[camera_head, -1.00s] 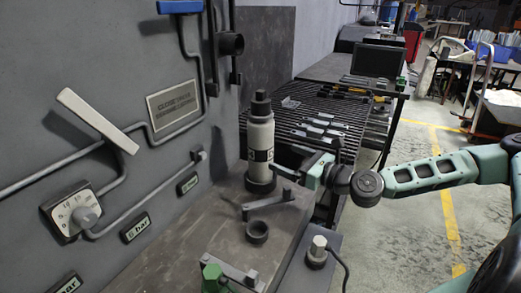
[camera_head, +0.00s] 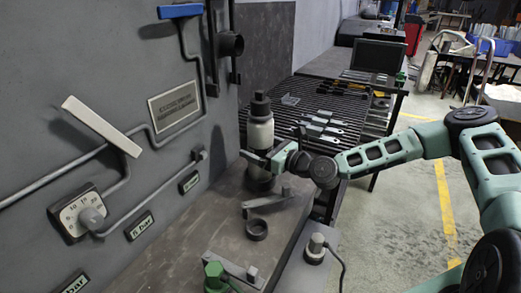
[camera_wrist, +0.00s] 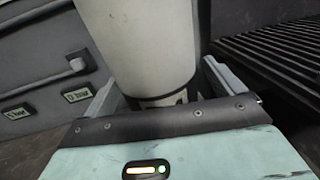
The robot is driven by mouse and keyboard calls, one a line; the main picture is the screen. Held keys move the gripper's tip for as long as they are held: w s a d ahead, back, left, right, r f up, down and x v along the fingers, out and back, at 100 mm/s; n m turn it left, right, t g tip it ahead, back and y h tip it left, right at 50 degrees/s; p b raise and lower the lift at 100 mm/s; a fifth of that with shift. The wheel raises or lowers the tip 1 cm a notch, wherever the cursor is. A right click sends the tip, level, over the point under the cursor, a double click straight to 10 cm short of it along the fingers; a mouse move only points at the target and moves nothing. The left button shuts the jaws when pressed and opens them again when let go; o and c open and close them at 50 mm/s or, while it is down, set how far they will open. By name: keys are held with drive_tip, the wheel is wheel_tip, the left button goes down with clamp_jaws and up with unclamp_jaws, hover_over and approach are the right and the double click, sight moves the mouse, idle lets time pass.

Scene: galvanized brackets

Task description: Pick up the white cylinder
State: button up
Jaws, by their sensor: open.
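The white cylinder (camera_head: 260,134) stands upright on the dark bench by the grey wall, with a black cap on top and a black base. In the wrist view its white body (camera_wrist: 143,45) fills the upper middle, with a dark band low on it. My gripper (camera_head: 258,157) is at the cylinder's middle height, reaching in from the right. In the wrist view my gripper (camera_wrist: 158,88) is open, with one finger on each side of the cylinder. I cannot tell whether either finger touches it. The gripper hides part of the cylinder's front in the head view.
A grey bracket (camera_head: 267,200) and a black ring (camera_head: 257,229) lie on the bench in front of the cylinder. A green-topped fixture (camera_head: 214,276) and a knob (camera_head: 317,243) are nearer. A slatted table (camera_head: 345,103) with tools stands behind. The wall carries a dial (camera_head: 84,215) and pipes.

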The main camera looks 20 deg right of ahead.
drive_tip(key=shift+c, duration=0.2)
clamp_jaws()
drive_tip(key=shift+r, duration=0.2)
